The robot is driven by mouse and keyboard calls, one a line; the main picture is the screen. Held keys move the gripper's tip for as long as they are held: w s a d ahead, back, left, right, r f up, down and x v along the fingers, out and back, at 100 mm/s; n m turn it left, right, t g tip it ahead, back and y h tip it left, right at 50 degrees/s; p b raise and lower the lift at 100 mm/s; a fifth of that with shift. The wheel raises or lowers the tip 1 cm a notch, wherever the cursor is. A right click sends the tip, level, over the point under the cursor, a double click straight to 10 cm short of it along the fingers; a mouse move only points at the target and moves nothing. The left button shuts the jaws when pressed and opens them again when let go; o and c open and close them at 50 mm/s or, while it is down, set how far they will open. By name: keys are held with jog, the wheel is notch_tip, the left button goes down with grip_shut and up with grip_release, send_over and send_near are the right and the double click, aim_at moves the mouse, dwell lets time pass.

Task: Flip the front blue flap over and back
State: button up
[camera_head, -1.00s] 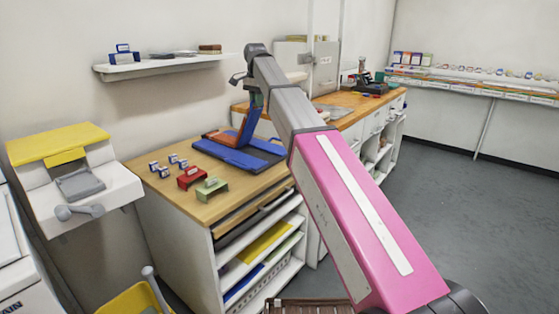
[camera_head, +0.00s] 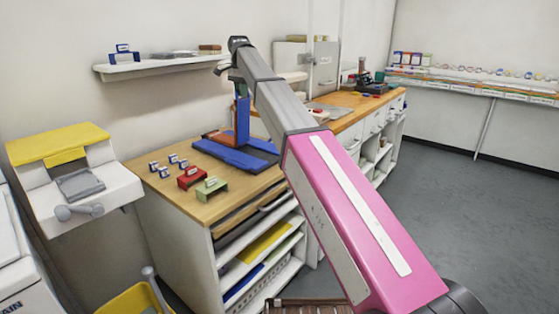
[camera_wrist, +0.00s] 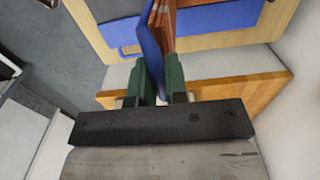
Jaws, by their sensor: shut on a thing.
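The front blue flap (camera_head: 242,120) stands about upright above a flat blue base (camera_head: 232,157) on the wooden worktop. In the wrist view the flap (camera_wrist: 150,42) appears edge-on between the green fingers of my gripper (camera_wrist: 160,68). My gripper is shut on the flap near its upper end. An orange-brown panel (camera_wrist: 163,18) lies behind the flap, and it also shows low beside the base in the head view (camera_head: 212,136). My fingers are mostly hidden by my arm in the head view.
Red (camera_head: 192,178) and green (camera_head: 210,188) blocks and several small blue-white pieces (camera_head: 162,172) stand left of the base. A wall shelf (camera_head: 165,66) hangs above. A yellow-topped station (camera_head: 60,145) is at the left.

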jog(key=shift+w+a, duration=0.95)
jog(key=shift+a, duration=0.25)
jog(key=shift+w+a, duration=0.9)
jog(key=shift+a, duration=0.3)
jog(key=w+a, duration=0.1)
jog(key=w+a+f, duration=0.1)
jog(key=a, duration=0.1)
jog(key=shift+w+a, duration=0.25)
jog(key=shift+w, duration=0.15)
